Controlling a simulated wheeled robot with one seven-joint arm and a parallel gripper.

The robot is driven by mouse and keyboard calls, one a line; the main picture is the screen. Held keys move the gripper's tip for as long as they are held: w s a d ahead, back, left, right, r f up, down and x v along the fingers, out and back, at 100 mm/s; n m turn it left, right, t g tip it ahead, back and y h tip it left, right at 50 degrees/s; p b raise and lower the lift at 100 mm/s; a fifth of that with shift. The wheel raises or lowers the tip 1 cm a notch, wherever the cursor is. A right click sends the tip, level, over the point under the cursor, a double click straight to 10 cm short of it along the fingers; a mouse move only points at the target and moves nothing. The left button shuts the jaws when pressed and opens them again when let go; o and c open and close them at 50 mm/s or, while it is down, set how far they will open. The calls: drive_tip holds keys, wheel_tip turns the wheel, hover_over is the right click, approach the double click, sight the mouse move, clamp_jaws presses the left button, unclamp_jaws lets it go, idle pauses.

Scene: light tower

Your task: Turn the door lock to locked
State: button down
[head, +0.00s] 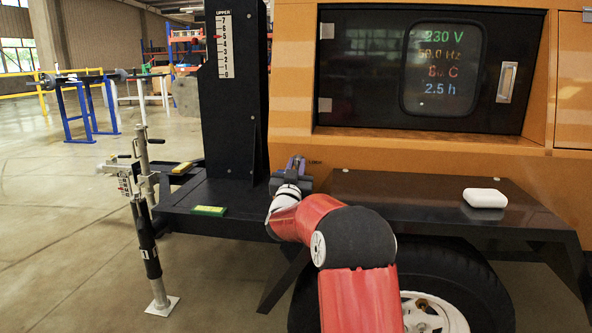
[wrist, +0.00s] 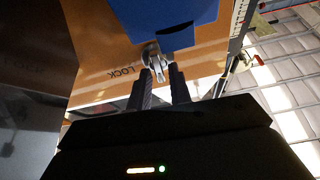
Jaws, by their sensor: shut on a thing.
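The door lock shows in the wrist view as a small silver metal piece (wrist: 154,54) on the orange panel, just below a blue block-like part (wrist: 175,20). A LOCK label (wrist: 124,72), upside down in this view, is printed beside it. My gripper (wrist: 161,70) has its two dark fingertips shut on the silver piece. In the head view my gripper (head: 291,176) is at the lower left of the orange cabinet, with the LOCK label (head: 315,162) just right of it. The gripper and wrist hide the lock there, so I cannot tell its turned position.
A dark door with a display window (head: 441,70) and silver handle (head: 507,82) is above right. A black fender (head: 400,187) holds a white box (head: 485,198). The black mast (head: 237,100) stands close left.

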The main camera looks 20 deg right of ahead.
drive_tip(key=m+b, duration=0.2)
drive_tip(key=m, duration=0.1)
drive_tip(key=shift+f+m+g+h+b, duration=0.15)
drive_tip(key=shift+m+g+h+b, duration=0.15)
drive_tip(key=shift+m+b, duration=0.1)
drive_tip(key=m, duration=0.3)
drive_tip(key=m+g+h, duration=0.1)
drive_tip(key=m, duration=0.2)
drive_tip(key=shift+d+g, duration=0.15)
drive_tip(key=shift+g, duration=0.15)
drive_tip(key=m+g, duration=0.1)
drive_tip(key=m, duration=0.4)
drive_tip(key=shift+s, duration=0.1)
drive_tip(key=shift+d+f+m+g, duration=0.1)
drive_tip(key=shift+m+g, duration=0.2)
drive_tip(key=shift+m, duration=2.1)
drive_tip(key=c, duration=1.5)
unclamp_jaws()
